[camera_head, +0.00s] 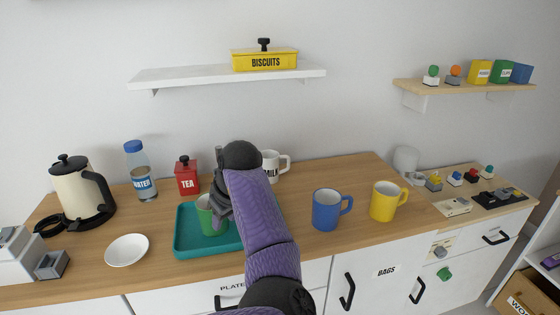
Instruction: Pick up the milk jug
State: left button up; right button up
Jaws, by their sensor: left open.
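A white jug (270,166) with a handle on its right and dark lettering stands on the wooden counter behind my left arm. It looks like the milk jug, but my wrist hides its left part and the lettering is not fully readable. My left gripper (217,208) is open and points down over the teal tray, at the green cup (205,217). The gripper overlaps the cup's right side in the picture; I cannot tell whether they touch. The jug is behind and to the right of the gripper. My right gripper is not in view.
The teal tray (187,250) lies under the gripper. A red tea tin (187,180), water bottle (141,176), kettle (75,194) and white bowl (127,250) stand left. Blue (325,211) and yellow (383,203) mugs stand right. A shelf (200,76) hangs above.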

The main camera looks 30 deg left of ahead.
aim_at(275, 166)
jog(key=i, duration=1.3)
